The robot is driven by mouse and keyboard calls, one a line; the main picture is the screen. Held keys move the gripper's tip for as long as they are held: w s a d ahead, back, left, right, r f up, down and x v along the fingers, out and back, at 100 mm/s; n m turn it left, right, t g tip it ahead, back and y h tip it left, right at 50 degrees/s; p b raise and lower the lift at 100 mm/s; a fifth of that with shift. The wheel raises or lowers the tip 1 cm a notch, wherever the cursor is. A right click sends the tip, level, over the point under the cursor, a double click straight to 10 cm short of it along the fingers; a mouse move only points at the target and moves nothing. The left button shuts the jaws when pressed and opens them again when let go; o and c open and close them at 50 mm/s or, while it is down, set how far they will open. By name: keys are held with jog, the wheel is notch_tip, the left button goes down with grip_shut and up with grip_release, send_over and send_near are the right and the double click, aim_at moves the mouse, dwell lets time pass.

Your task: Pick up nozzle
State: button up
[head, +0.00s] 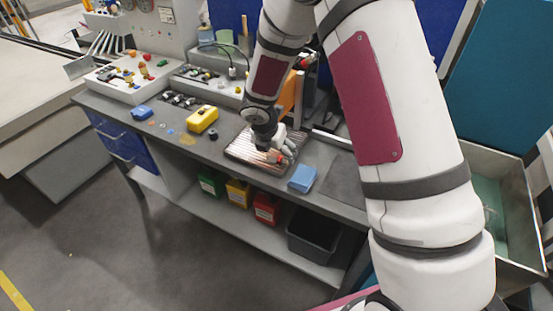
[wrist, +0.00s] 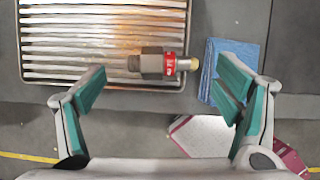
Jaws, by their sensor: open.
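The nozzle (wrist: 153,63) is a grey metal piece with a red band and brass-coloured ends. It lies sideways at the lower right edge of a ribbed metal tray (wrist: 60,46), its right end reaching past the tray rim. My gripper (wrist: 160,82) is open and empty, with one green-padded finger on each side of the nozzle and a gap to both. In the head view my gripper (head: 282,148) is low over the right part of the tray (head: 240,152). The nozzle is small and partly hidden by the gripper there.
A folded blue cloth (wrist: 236,56) lies right of the tray, close to my right finger. A yellow case (head: 202,119) and a small blue item (head: 142,112) are on the bench further left. Coloured bins stand on the shelf below. The bench's front edge is near.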

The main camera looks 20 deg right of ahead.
aim_at(277, 159)
jog(key=shift+x, duration=1.5)
jog(key=shift+s, duration=0.1)
jog(key=c, duration=1.3)
